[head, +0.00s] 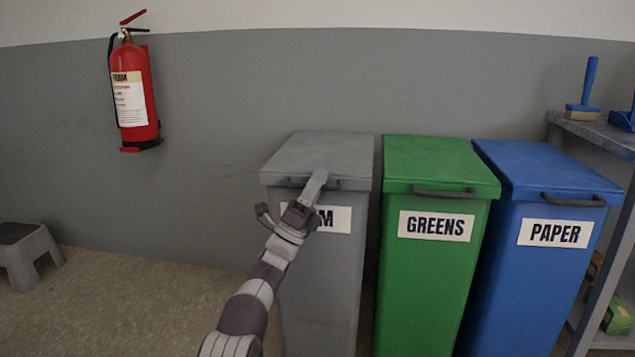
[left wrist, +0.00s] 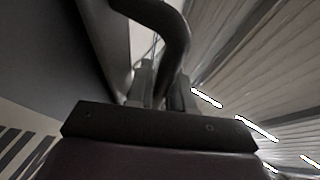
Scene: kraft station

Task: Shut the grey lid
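The grey lid (head: 322,152) lies flat on top of the grey bin (head: 320,280), with no gap showing along its front edge. A dark handle (head: 345,184) runs along the lid's front, partly hidden by my left gripper (head: 315,183). In the left wrist view the curved handle (left wrist: 176,38) comes down between the two fingers of my left gripper (left wrist: 162,92). The fingers are close together on either side of the bar and look shut on it. My arm covers part of the bin's white label (head: 335,219). My right gripper is not in view.
A green bin (head: 425,280) and a blue bin (head: 525,290), both with lids down, stand close to the right. A shelf (head: 610,135) is at the far right. Floor left of the bin is clear.

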